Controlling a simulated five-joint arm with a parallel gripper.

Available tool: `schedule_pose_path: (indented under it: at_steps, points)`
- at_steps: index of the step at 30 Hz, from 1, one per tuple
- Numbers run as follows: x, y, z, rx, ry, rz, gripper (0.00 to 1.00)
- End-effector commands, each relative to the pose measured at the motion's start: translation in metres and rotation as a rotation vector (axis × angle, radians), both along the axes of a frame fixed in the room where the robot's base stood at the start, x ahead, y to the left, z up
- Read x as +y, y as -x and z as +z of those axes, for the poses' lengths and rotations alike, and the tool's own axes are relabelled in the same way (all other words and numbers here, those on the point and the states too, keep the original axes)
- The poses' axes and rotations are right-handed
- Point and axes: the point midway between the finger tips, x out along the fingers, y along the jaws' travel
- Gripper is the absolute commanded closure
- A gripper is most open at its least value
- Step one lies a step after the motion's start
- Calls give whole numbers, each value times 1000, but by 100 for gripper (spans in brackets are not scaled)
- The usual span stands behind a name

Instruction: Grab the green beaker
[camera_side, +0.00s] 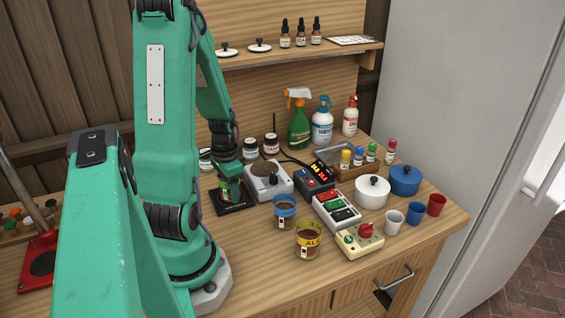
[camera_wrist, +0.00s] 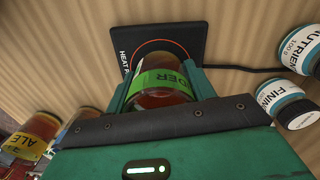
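The green beaker is a glass of reddish-brown liquid with a green band, partly lettered "DER" in the wrist view (camera_wrist: 165,82). In the side view the green-banded beaker (camera_side: 229,191) stands on the black heat plate (camera_side: 237,208) at the work's left. The heat plate also shows behind it in the wrist view (camera_wrist: 183,30). My gripper (camera_wrist: 160,88) is down around the beaker, one finger on each side and close to the glass. The frames do not show whether both fingers press on it. The gripper's body hides the beaker's near part.
A grey stirrer (camera_side: 268,182) stands close right of the plate. A blue-banded beaker (camera_side: 285,211) and a yellow ALE beaker (camera_side: 308,239) stand in front to the right. Jars labelled NUTRIENT (camera_wrist: 300,45) and FINING (camera_wrist: 285,100) are at the right in the wrist view.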

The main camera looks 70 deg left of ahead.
Motion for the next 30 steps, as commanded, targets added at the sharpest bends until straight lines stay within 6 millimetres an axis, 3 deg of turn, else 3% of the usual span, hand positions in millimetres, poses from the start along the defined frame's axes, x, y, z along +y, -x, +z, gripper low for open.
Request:
schedule_pose_path:
  at_steps: [1, 4, 30]
  points:
    - [0, 0, 0, 0, 0, 0, 58]
    - [0, 0, 0, -1, -1, 0, 75]
    - [1, 0, 11, -2, -2, 0, 75]
